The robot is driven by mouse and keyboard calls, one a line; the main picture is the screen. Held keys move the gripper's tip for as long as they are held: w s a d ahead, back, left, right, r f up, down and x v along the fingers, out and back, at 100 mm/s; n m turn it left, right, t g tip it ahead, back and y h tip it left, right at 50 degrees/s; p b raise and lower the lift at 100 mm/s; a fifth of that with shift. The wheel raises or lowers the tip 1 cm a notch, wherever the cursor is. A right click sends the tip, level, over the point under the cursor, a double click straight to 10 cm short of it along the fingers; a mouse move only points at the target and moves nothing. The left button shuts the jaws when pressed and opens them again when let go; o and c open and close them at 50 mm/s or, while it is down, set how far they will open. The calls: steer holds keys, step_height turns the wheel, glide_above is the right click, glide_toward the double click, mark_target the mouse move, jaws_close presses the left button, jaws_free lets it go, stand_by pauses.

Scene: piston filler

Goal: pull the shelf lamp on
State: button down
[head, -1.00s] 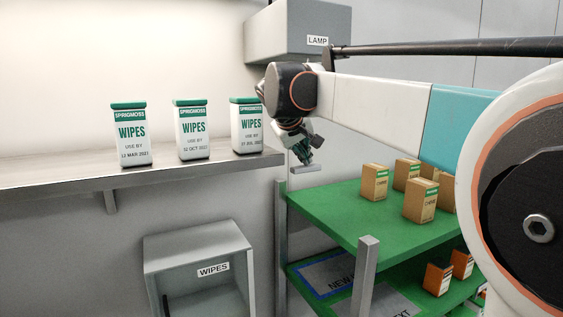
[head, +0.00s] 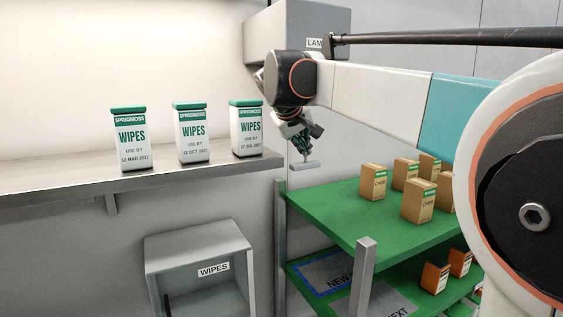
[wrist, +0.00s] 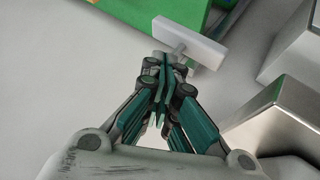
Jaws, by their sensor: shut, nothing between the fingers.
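The lamp box (head: 290,28) is a grey housing labelled LAMP on the wall at top centre in the head view. A pale grey T-shaped pull handle (head: 304,165) hangs below it on a thin stem, and shows as a white bar in the wrist view (wrist: 190,42). My gripper (head: 301,147) is just above the bar. Its dark green fingers are shut, with nothing between them. In the wrist view the fingertips (wrist: 163,68) are beside the stem, close to the bar; I cannot tell whether they touch.
Several white wipes tubs stand on the grey shelf (head: 70,180) at left. A green rack (head: 325,205) with small brown boxes stands below and right of my gripper. An open grey bin (head: 195,247) labelled WIPES sits under the shelf.

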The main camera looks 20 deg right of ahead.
steer(key=shift+r, duration=0.1)
steer(key=shift+r+p, duration=2.2)
steer(key=shift+r, duration=0.75)
stand_by(2.3)
